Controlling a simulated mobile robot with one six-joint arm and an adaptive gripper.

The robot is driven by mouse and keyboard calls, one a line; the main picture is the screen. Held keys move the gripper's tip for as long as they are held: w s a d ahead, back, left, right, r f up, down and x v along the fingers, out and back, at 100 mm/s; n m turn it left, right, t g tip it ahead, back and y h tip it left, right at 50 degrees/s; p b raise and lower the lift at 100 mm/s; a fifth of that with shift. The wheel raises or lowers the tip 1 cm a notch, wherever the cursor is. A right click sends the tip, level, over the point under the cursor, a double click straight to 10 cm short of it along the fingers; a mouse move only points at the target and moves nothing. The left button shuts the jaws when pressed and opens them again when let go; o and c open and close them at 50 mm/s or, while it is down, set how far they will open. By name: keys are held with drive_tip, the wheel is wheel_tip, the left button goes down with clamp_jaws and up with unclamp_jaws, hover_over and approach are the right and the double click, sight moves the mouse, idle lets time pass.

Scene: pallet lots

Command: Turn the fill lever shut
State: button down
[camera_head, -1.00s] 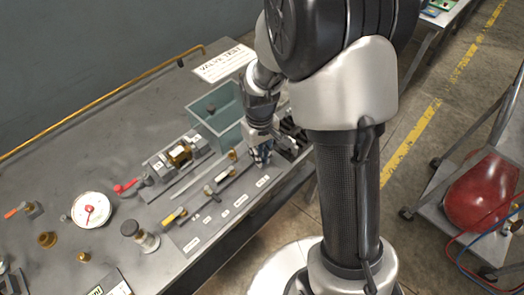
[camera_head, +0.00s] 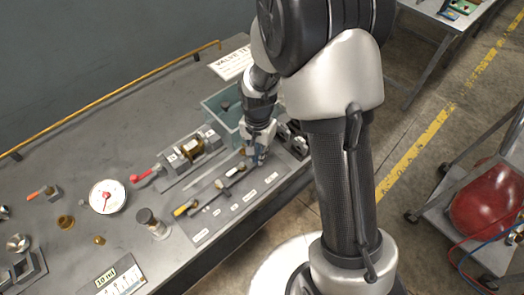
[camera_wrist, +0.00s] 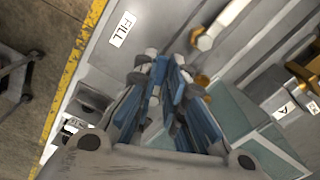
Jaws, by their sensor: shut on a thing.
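My gripper (camera_head: 257,158) is at the right end of a row of small levers along the front of the grey bench. In the wrist view its blue-padded fingers (camera_wrist: 165,70) are close together, beside the FILL label (camera_wrist: 120,28). They are shut on the fill lever, which is mostly hidden between and behind them. A pale handle with a brass fitting (camera_wrist: 205,40) shows just beyond the fingertips. In the head view a yellow-ended lever (camera_head: 184,209) lies at the left end of the row.
A teal bin (camera_head: 212,103) stands behind my gripper. A cart (camera_head: 450,185) is on the floor at right.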

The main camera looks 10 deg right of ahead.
drive_tip(key=shift+w+a+m+p, duration=0.15)
drive_tip(key=shift+w+m, duration=0.05)
drive_tip(key=shift+m, duration=0.55)
drive_tip(key=shift+w+a+m+p, duration=0.15)
drive_tip(key=shift+w+a+m, duration=0.1)
drive_tip(key=shift+m, duration=0.55)
drive_tip(key=shift+w+a+m+p, duration=0.1)
drive_tip(key=shift+w+m+p, duration=0.1)
drive_tip(key=shift+m, duration=0.55)
drive_tip(key=c, duration=1.7)
unclamp_jaws()
drive_tip(key=shift+o, duration=0.2)
wheel_tip(320, 180, up, 8)
